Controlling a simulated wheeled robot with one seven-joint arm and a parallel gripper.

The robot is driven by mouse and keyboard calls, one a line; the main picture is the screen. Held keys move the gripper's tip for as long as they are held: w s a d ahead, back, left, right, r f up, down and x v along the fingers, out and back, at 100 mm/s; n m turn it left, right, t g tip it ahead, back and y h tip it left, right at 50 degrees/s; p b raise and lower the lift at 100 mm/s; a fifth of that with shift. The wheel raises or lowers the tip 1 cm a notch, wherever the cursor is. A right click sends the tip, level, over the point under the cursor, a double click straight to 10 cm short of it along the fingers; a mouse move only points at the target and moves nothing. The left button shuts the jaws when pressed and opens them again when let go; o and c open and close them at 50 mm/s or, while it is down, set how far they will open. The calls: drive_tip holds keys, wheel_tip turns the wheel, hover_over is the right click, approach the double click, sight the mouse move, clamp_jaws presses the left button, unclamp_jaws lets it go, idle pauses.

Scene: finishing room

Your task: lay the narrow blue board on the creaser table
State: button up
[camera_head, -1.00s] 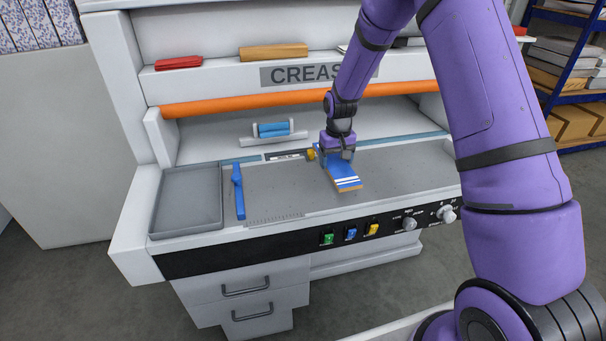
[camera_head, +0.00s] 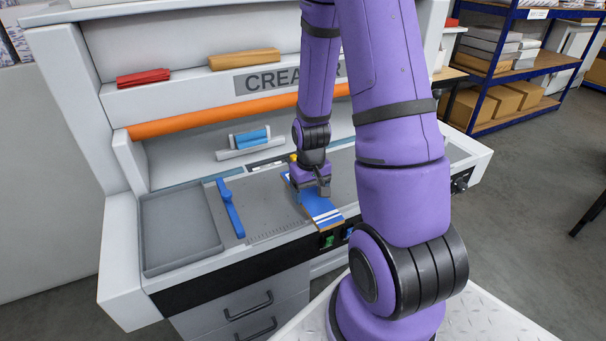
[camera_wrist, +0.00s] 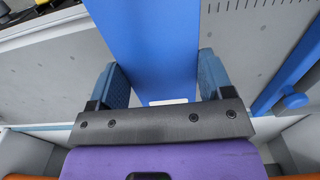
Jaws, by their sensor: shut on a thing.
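The narrow blue board (camera_head: 322,210), with white stripes near its front end, is in my gripper (camera_head: 312,190) over the grey bed of the creaser table (camera_head: 268,202). Its front end reaches toward the table's front edge, above the button panel. In the wrist view, the board (camera_wrist: 155,45) runs between the two blue-grey fingers of my gripper (camera_wrist: 160,85), which are shut on it. I cannot tell whether the board touches the bed or hangs just above it.
A blue bar with a knob (camera_head: 231,208) lies on the bed left of the board, beside a grey tray (camera_head: 180,232). An orange roller (camera_head: 215,115) spans above. Red (camera_head: 143,78) and tan (camera_head: 244,60) bundles sit on the upper ledge. The bed between bar and board is clear.

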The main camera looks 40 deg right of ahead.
hover_over(276, 189)
drive_tip(key=shift+s+f, duration=0.1)
drive_tip(key=shift+f, duration=2.3)
drive_tip(key=shift+f, duration=0.15)
drive_tip(key=o, duration=0.9)
